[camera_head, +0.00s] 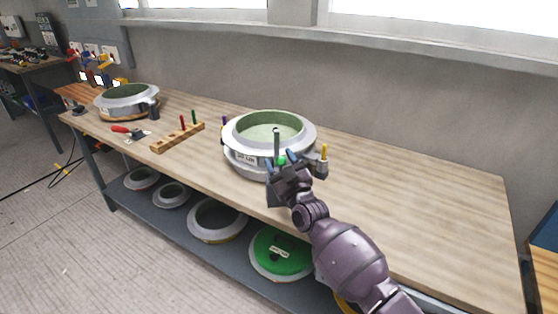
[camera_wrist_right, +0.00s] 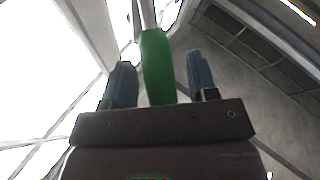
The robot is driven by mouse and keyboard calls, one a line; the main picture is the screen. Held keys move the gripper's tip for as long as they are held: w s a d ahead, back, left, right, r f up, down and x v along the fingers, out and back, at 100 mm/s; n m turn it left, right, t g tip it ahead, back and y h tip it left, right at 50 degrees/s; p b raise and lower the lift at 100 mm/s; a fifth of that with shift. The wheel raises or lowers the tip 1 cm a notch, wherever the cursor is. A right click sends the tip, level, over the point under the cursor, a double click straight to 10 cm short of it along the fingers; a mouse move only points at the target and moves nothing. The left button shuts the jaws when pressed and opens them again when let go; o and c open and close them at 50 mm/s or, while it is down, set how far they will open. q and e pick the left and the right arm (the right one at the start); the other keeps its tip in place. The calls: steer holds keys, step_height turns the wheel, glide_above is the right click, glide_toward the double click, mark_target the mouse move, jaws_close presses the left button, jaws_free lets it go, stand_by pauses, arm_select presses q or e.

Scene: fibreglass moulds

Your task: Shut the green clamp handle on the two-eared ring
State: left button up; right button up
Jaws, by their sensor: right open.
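The round mould ring (camera_head: 240,158), pale grey with a light green inside, stands on the wooden bench at the centre. The green clamp handle (camera_head: 281,160) is at its front side, and a grey bar stands up beside it. My right gripper (camera_head: 282,166) is at this handle, with its fingers spread. In the right wrist view the green handle (camera_wrist_right: 157,66) lies between the two blue-grey fingers of the gripper (camera_wrist_right: 164,85), with a gap on each side. A pale rod runs on from its far end. The gripper hides the clamp's base. My left gripper is not in view.
A yellow handle (camera_head: 324,152) stands just right of the green one, and a purple handle (camera_head: 224,121) at the ring's left. A wooden peg block (camera_head: 178,138), a red-handled tool (camera_head: 127,130) and another ring (camera_head: 127,100) lie left. The bench's right side (camera_head: 430,205) is clear.

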mark_target(278, 142)
steer(key=shift+w+a+r, duration=0.1)
steer(key=shift+w+r, duration=0.05)
steer(key=shift+w, duration=0.05)
jaws_close()
steer(key=r+p, duration=0.1)
steer(key=p, duration=0.2)
steer(key=shift+w+r+g+h, duration=0.3)
steer(key=shift+r+g, duration=0.1)
steer(key=w+m+g+p, duration=0.1)
steer(key=p, duration=0.2)
steer(key=w+r+g+h+p, duration=0.1)
steer(key=p, duration=0.3)
steer(key=shift+r+m+g, duration=0.2)
steer(key=shift+m+g, duration=0.1)
steer(key=shift+m, duration=0.1)
steer(key=shift+w+r+g+h+p, duration=0.1)
steer(key=shift+w+g+h+p, duration=0.2)
steer(key=shift+p, duration=0.45)
steer(key=shift+w+g+p, duration=0.1)
steer(key=shift+g+p, duration=0.2)
steer(key=shift+p, duration=0.05)
